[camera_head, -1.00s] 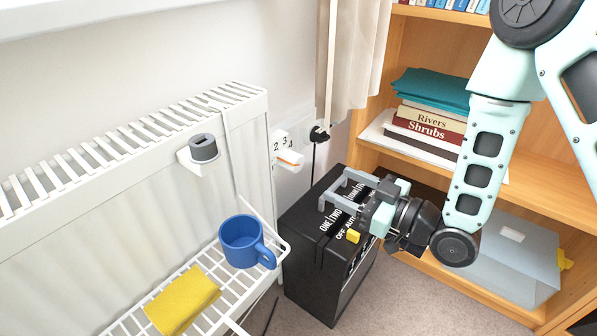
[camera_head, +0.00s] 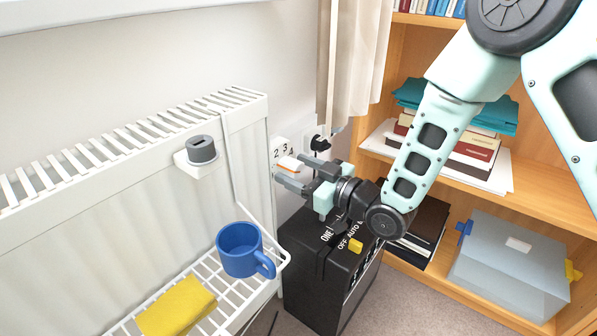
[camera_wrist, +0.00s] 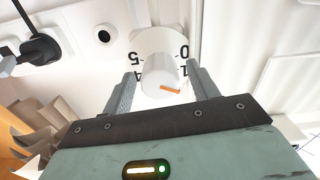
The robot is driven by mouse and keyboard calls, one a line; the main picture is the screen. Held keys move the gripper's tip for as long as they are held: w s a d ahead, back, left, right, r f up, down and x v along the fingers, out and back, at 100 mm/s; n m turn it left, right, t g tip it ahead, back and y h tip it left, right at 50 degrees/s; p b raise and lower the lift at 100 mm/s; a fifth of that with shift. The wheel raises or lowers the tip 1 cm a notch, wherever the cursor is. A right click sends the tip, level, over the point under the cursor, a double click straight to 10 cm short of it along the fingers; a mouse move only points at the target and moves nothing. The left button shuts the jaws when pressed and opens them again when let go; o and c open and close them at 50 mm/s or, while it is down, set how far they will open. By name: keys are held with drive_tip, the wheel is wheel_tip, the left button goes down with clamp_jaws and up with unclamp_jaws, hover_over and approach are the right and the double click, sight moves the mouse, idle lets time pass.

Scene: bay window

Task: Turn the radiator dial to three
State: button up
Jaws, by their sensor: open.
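The radiator dial is a white round knob with an orange pointer mark, on a white numbered plate; in the wrist view the knob (camera_wrist: 158,78) sits between my fingers. The plate (camera_wrist: 165,42) shows 5, 0, 1 and part of a 4; its lower numerals are hidden. The orange mark points to the lower right, past the 1. In the head view the dial (camera_head: 289,163) shows 2, 3 and 4 above it. My gripper (camera_wrist: 161,72) is open, one finger on each side of the knob, with contact unclear. It also shows in the head view (camera_head: 292,170).
A white radiator (camera_head: 130,200) stands left, with a grey cylinder (camera_head: 201,149) on its front. A wire rack (camera_head: 211,268) holds a blue mug (camera_head: 240,249) and a yellow cloth (camera_head: 176,306). A black box (camera_head: 310,285) stands below my gripper. A plug (camera_head: 320,143) is behind; a bookcase (camera_head: 535,160) is right.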

drive_tip(key=c, duration=1)
drive_tip(key=shift+m, duration=0.3)
drive_tip(key=m+p, duration=0.2)
drive_tip(key=m, duration=0.1)
drive_tip(key=shift+r+m+p, duration=0.1)
drive_tip(key=shift+m+p, duration=0.2)
drive_tip(key=shift+p, duration=0.05)
drive_tip(key=m+p, duration=0.2)
drive_tip(key=m, duration=0.2)
drive_tip(key=shift+p, duration=0.4)
drive_tip(key=m+p, duration=0.2)
drive_tip(key=m, duration=0.3)
drive_tip(key=shift+m+p, duration=1)
drive_tip(key=shift+m, duration=0.7)
